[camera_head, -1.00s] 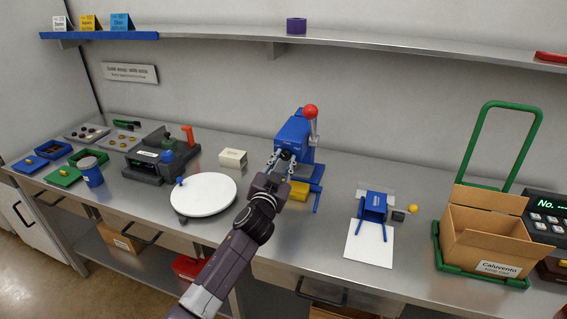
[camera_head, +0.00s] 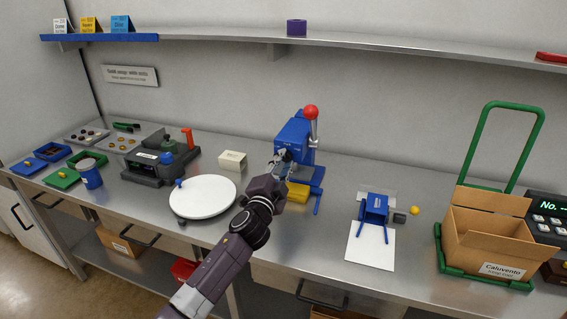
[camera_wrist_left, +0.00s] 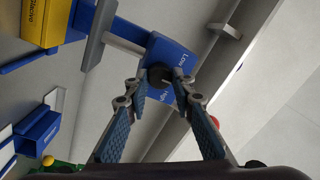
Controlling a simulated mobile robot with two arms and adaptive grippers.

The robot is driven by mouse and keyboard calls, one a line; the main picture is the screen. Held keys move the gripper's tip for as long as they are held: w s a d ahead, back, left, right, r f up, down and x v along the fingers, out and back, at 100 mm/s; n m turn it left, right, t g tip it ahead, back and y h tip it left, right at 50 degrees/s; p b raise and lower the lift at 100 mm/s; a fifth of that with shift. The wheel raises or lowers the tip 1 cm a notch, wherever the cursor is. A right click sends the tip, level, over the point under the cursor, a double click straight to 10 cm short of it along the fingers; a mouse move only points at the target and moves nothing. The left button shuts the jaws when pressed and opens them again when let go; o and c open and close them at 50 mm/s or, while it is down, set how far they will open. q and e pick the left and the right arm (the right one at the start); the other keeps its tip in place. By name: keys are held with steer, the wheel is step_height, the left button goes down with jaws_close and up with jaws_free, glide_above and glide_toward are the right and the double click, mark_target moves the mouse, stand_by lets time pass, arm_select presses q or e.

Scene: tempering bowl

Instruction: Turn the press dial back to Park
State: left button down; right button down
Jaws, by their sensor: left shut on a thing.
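The blue press (camera_head: 291,133) stands on the bench against the wall, with a red ball on its lever. In the left wrist view its blue front face (camera_wrist_left: 172,57) carries partly readable white lettering, including "Low". The dark dial (camera_wrist_left: 160,74) sits on that face between my fingertips. My left gripper (camera_head: 282,158) reaches the press front from below; in the wrist view its fingers (camera_wrist_left: 164,92) are closed about the dial. The fingers cover part of the dial, and I cannot read which mark it points to. My right gripper is not in view.
A yellow block (camera_head: 298,192) lies under the press. A white turntable (camera_head: 203,196) stands to the left. A blue stand (camera_head: 374,208) is to the right, with a cardboard box (camera_head: 484,235) beyond it. The shelf (camera_head: 380,43) runs above.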

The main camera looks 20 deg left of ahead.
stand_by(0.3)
arm_select(q)
steer(key=c, duration=1.6)
jaws_free()
steer(key=s, duration=0.8)
steer(key=s+f, duration=0.1)
steer(key=s, duration=0.3)
steer(key=shift+d, duration=0.1)
